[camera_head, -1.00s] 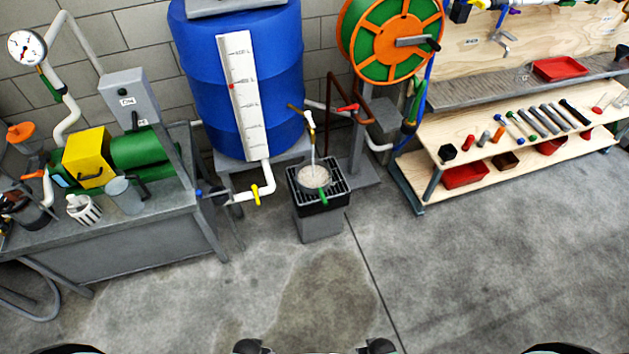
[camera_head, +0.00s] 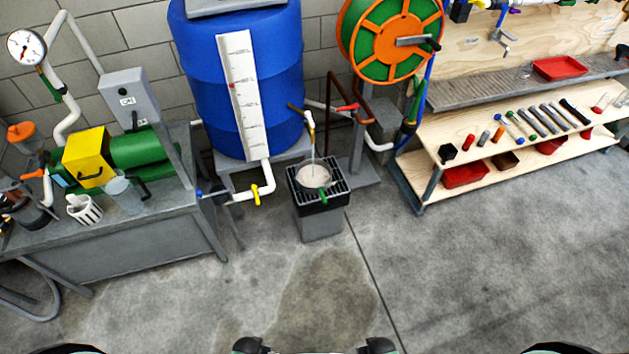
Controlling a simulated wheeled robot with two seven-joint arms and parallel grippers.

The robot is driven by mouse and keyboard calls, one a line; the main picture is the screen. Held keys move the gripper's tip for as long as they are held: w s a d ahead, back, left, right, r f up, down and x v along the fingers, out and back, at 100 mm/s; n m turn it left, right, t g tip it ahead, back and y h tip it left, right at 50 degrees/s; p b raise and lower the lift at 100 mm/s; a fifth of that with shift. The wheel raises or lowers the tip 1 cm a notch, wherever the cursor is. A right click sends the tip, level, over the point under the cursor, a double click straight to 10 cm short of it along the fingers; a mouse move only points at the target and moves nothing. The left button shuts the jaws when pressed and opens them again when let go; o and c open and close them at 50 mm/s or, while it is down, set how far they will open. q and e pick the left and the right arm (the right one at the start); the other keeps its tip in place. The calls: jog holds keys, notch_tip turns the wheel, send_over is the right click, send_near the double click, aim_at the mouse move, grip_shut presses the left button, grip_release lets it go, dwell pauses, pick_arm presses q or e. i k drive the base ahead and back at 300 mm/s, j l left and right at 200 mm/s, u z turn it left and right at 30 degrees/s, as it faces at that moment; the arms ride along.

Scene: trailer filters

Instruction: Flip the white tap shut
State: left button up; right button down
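A small tap (camera_head: 309,119) with a whitish spout and a brownish lever stands in front of the blue barrel, at the middle of the head view. A thin stream of water runs from its spout into a round pan (camera_head: 314,176) with a green handle. The pan sits on a black grate (camera_head: 338,190) over a grey bin. No gripper can be made out; only dark parts of my own body show at the bottom edge.
The blue barrel (camera_head: 280,75) has a white pipe with a yellow lever (camera_head: 255,194) below it. A red lever (camera_head: 348,107) is right of the tap. A bench (camera_head: 130,240) stands left, a tool shelf (camera_head: 470,170) right. The concrete floor in front is clear but for a wet patch.

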aim_at(308, 113)
jog(key=i, duration=0.65)
jog(key=i+l+u, duration=0.1)
jog(key=i, duration=0.55)
